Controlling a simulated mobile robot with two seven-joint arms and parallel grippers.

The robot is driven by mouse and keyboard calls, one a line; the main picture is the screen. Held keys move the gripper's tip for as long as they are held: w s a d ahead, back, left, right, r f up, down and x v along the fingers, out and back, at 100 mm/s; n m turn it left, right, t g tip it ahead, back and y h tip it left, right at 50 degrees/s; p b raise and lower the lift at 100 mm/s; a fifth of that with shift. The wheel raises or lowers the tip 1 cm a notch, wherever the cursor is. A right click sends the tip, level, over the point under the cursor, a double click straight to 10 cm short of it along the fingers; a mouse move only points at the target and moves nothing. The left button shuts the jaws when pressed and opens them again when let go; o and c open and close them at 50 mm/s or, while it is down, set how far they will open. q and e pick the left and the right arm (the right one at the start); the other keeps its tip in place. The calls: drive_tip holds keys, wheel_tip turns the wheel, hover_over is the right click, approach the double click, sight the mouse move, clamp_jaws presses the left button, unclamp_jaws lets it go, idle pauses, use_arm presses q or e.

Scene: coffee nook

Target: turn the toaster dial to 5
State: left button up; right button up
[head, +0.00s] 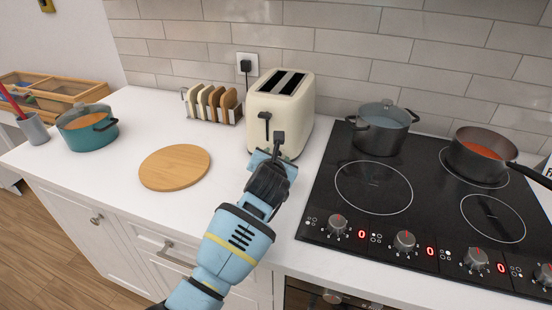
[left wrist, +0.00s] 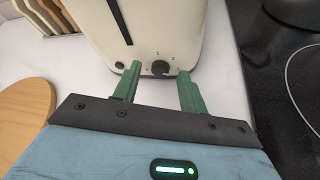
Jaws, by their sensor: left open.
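The cream toaster (head: 283,105) stands against the tiled wall, with two slots on top and a black lever (head: 266,118) on its front. In the left wrist view the toaster (left wrist: 170,28) fills the top, and its black dial (left wrist: 160,68) sits low on the front with small numbers around it. The pointer setting is too small to read. My left gripper (head: 271,157) is in front of the toaster's lower front. Its green fingers (left wrist: 156,92) are apart, one to each side of the dial and short of it, with nothing between them. In the head view the gripper hides the dial.
A black cooktop (head: 420,205) with pots lies close on the right. A round wooden board (head: 174,167) lies to the left on the white counter. A toast rack (head: 212,103) stands left of the toaster, and a teal pot (head: 86,131) is farther left.

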use_arm(q)
clamp_jaws()
drive_tip(key=shift+d+m+y, duration=0.1)
drive_tip(key=shift+m+y, duration=0.2)
drive_tip(key=shift+m, duration=0.1)
idle(0.4)
unclamp_jaws()
idle(0.3)
